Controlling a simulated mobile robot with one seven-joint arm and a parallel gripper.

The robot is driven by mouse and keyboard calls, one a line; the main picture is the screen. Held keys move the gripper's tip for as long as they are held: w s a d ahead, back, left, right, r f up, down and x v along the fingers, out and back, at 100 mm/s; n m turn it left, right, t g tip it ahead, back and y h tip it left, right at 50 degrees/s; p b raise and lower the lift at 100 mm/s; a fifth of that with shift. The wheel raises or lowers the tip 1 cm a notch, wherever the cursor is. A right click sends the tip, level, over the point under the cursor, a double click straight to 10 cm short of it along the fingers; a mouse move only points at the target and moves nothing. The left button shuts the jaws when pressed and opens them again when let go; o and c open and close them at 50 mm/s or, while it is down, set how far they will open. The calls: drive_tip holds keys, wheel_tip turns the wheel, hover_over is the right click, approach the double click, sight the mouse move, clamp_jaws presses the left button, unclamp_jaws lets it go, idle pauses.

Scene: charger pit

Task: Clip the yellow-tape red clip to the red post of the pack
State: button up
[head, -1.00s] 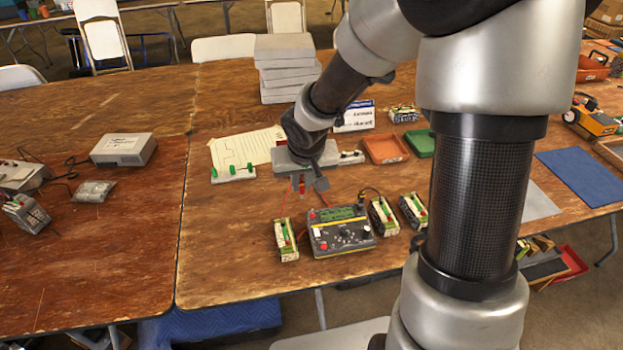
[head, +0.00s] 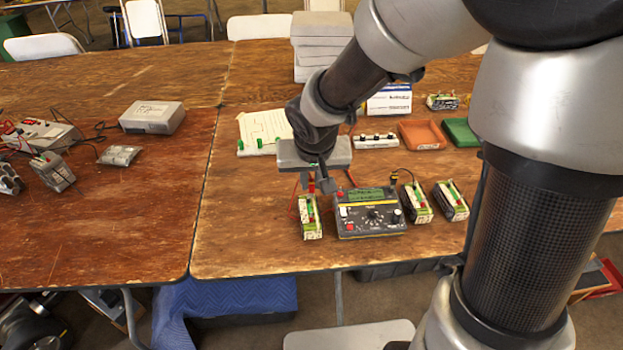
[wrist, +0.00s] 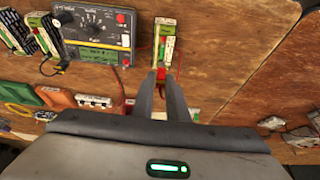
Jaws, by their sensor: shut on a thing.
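My gripper (head: 319,186) is over the far end of the leftmost pack (head: 310,227), pointing down. Contact between clip and pack is too small to judge.
The dark charger (head: 370,222) stands right of the pack, with red leads behind it. Two similar packs (head: 415,203) (head: 451,203) stand farther right. A red-orange tray (head: 423,134) and a green tray (head: 460,132) lie behind.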

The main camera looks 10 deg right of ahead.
drive_tip(key=shift+f, duration=0.1)
drive_tip(key=shift+f+b, duration=3.45)
drive_tip(key=shift+b, duration=0.25)
drive_tip(key=shift+f+b, duration=0.25)
drive_tip(key=shift+b, duration=0.3)
drive_tip(key=o, duration=0.9)
drive_tip(key=shift+o, duration=0.9)
drive_tip(key=shift+r+p, duration=3.1)
drive_tip(key=shift+r, duration=0.75)
